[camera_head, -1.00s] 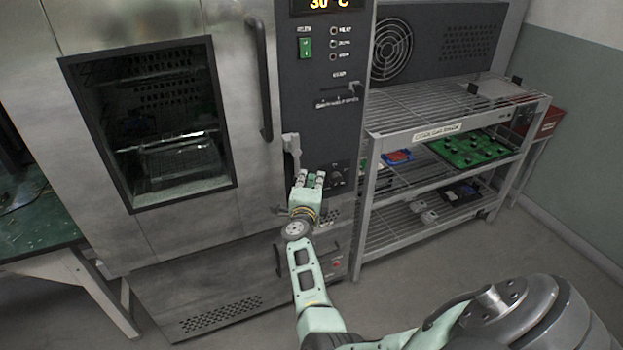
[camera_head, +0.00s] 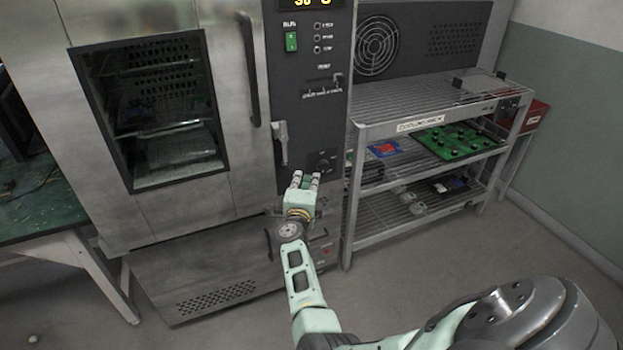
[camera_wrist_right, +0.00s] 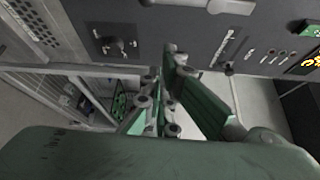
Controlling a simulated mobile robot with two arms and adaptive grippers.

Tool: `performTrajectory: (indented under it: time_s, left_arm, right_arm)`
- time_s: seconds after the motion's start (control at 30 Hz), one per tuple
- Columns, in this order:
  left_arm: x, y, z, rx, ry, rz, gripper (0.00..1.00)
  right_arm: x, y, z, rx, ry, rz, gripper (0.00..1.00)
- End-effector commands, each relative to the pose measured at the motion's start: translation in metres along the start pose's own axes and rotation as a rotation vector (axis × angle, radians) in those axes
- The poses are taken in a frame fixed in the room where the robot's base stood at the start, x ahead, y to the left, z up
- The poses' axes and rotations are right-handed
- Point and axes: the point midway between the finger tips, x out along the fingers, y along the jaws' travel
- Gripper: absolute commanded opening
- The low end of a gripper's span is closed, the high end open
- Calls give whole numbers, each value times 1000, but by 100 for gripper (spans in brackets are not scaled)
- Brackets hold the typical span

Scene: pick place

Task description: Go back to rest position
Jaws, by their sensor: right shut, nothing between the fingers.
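My right gripper (camera_head: 306,179) is in front of the oven's dark control panel, just below the door latch handle (camera_head: 281,143). Its fingers point up and away from me. In the right wrist view the gripper (camera_wrist_right: 172,75) is shut with nothing between its fingers, and the panel lies beyond them. My left gripper is in neither view.
A large grey oven (camera_head: 235,185) with a windowed door stands at the left and centre. A wire rack (camera_head: 365,215) to its right carries a green circuit board (camera_head: 455,143) and a blue-red item (camera_head: 383,149). A green-topped table (camera_head: 30,205) is at far left.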

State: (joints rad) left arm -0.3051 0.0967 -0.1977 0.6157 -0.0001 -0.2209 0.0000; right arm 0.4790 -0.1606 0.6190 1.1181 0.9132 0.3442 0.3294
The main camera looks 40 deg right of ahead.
Motion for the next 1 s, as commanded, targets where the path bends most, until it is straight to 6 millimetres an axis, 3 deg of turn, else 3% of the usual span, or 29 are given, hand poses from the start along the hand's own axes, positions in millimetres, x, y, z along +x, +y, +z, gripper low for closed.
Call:
performTrajectory:
  time_s: [0.2,0.5,0.67,0.77,0.83,1.0]
  left_arm:
    - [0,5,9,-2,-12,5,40]
    - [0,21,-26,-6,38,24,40]
    - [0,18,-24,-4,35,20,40]
    - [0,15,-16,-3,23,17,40]
    - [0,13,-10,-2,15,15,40]
    - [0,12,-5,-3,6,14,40]
  right_arm:
    - [-1,0,2,1,-1,-1,0]
    - [-1,0,2,1,-1,0,0]
    - [-3,5,4,-16,-12,4,0]
    - [-14,29,15,-113,-72,26,0]
    - [-29,60,28,-233,-151,52,0]
    - [-93,166,50,-600,-405,134,0]
